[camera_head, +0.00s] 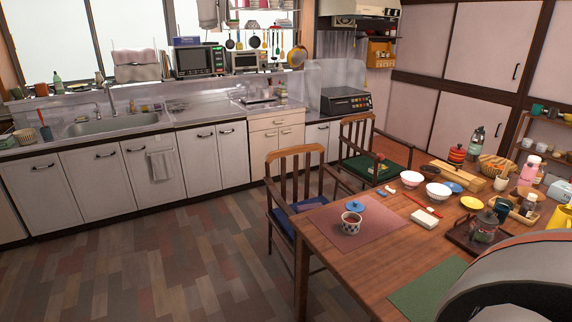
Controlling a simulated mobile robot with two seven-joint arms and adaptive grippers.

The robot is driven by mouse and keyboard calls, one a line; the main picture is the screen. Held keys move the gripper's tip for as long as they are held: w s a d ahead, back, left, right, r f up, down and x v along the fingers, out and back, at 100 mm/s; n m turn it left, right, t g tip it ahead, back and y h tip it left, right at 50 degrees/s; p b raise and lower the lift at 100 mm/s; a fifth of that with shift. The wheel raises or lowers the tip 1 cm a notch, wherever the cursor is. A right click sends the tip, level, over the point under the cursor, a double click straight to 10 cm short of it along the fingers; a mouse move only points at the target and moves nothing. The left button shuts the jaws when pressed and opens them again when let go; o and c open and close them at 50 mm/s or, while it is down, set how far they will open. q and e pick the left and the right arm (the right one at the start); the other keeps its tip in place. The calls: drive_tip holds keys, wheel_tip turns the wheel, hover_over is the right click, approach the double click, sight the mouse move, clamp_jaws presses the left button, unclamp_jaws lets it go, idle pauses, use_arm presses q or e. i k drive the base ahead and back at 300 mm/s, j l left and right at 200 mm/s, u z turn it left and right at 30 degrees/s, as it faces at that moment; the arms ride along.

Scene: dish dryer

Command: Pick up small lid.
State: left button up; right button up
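A small blue round piece (357,207), which looks like the small lid, is at the near end of the wooden dining table (340,262). It shows directly behind a patterned cup (351,224) on a dark pink placemat (376,225). I cannot tell whether it touches the cup's rim or lies on the placemat behind it. A lidded glass pot (484,226) stands on a dark tray farther right. Neither of my grippers is in view. A large grey rounded part at the bottom right, likely mine, hides the table's near right corner.
Two wooden chairs (294,193) (376,155) stand along the table's left side. Bowls (437,192), a wooden box (452,177) and bottles crowd the table's far half. A green placemat (428,288) lies bare in front. The floor (150,265) left of the table is clear, up to the kitchen counter.

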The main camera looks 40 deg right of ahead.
sight(355, 206)
drive_tip(key=i+z, duration=0.4)
drive_tip(key=i+j+z, duration=0.1)
drive_tip(key=z, duration=0.25)
drive_tip(key=i+j+z, duration=0.25)
drive_tip(key=i+z, duration=0.15)
